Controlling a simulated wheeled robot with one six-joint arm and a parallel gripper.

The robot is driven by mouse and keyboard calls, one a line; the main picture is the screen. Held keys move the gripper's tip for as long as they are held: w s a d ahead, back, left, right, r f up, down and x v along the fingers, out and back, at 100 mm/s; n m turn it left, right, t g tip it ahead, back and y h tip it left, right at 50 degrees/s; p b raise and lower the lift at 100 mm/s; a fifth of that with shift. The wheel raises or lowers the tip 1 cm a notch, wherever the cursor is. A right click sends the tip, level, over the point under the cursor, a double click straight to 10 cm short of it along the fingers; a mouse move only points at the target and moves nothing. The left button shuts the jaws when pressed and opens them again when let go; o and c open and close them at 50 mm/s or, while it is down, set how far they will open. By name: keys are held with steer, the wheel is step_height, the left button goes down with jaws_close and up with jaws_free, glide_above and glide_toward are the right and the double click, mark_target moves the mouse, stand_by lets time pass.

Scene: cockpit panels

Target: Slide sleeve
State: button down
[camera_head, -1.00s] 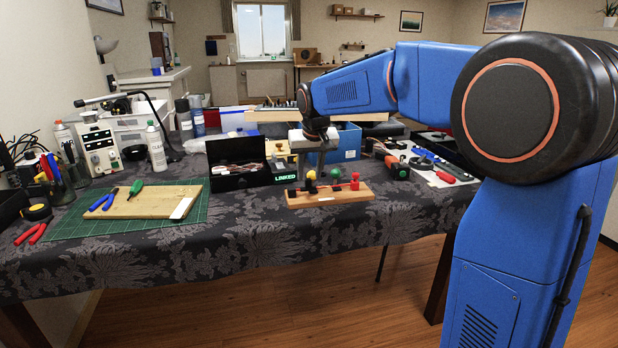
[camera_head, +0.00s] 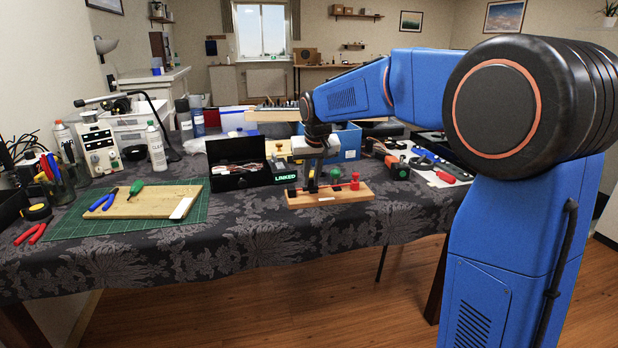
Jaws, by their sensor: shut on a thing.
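A small wooden base (camera_head: 345,194) stands near the table's front edge and carries a few coloured parts. A green knob (camera_head: 335,173) and a red piece (camera_head: 354,182) show at its middle and right end. My gripper (camera_head: 312,186) points down at the base's left end, over the spot of a part with red and yellow on it. The gripper is shut on that part, which the fingers now mostly hide. I cannot tell which piece of it is the sleeve.
A black open box (camera_head: 237,181) and a box marked LINKED (camera_head: 285,178) stand close on the left. A blue bin (camera_head: 348,143) is behind. An orange-and-black tool (camera_head: 397,167) lies to the right. The cloth in front is clear.

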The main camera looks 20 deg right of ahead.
mark_target(324, 195)
steer(key=d, duration=0.4)
steer(key=shift+s+d, duration=0.1)
steer(key=shift+d, duration=0.05)
steer(key=c, duration=1.7)
jaws_free()
steer(key=shift+r, duration=0.15)
steer(key=v, duration=1.7)
steer(key=shift+s, duration=0.15)
